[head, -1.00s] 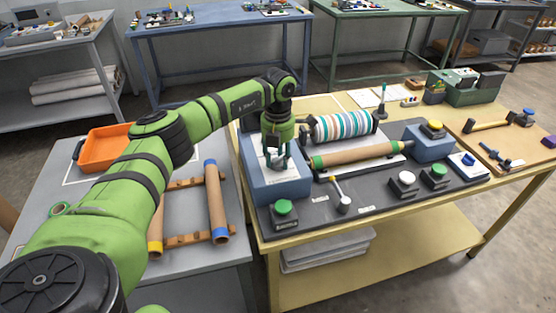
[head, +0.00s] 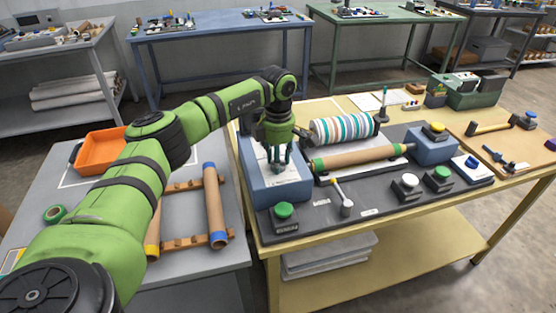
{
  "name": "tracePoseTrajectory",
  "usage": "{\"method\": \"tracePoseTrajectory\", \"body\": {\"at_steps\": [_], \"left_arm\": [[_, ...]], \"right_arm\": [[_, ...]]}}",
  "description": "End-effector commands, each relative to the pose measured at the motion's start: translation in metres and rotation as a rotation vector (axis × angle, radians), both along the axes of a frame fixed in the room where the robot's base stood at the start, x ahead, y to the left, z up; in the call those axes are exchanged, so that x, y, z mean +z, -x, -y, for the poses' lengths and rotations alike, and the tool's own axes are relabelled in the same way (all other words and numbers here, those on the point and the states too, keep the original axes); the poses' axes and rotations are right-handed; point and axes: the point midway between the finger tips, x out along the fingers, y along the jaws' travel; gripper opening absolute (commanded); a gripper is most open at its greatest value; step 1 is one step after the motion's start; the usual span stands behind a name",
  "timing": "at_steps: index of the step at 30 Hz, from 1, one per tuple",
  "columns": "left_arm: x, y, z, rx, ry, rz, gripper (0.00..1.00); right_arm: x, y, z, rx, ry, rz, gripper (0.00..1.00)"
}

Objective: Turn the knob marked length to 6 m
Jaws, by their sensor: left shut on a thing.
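A blue-grey control box (head: 275,194) with a white face plate on its sloping top stands at the left end of the press. My left gripper (head: 278,167) points down onto this plate. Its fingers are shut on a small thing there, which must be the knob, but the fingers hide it. The knob's pointer and the plate's marks are too small to read. My right gripper is not in view.
The dark press base holds a striped roll (head: 342,129), a cardboard tube (head: 358,157), a lever (head: 343,200), a green button (head: 284,211) and several other buttons. An orange tray (head: 100,150) and a wooden rack with tubes (head: 215,200) are on the grey table at left.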

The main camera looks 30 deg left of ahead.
Motion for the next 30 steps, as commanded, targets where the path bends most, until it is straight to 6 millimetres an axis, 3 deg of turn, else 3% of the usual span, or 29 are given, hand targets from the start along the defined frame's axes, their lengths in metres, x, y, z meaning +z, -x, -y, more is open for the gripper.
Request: {"method": "tracePoseTrajectory", "body": {"at_steps": [12,28,29,30], "left_arm": [[-0.0013,0.0008,-0.0002,-0.172,-0.001,-0.003,0.06],[-0.0011,0.0007,0.0000,-0.193,-0.001,-0.003,0.06],[-0.0011,0.0006,0.0001,-0.193,-0.001,-0.003,0.51],[-0.0011,0.0006,0.0001,-0.192,-0.001,-0.003,0.64]], "right_arm": [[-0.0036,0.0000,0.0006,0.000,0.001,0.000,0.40],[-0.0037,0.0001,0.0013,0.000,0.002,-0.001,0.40],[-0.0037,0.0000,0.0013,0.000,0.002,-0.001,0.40],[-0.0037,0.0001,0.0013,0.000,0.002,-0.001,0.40]]}}
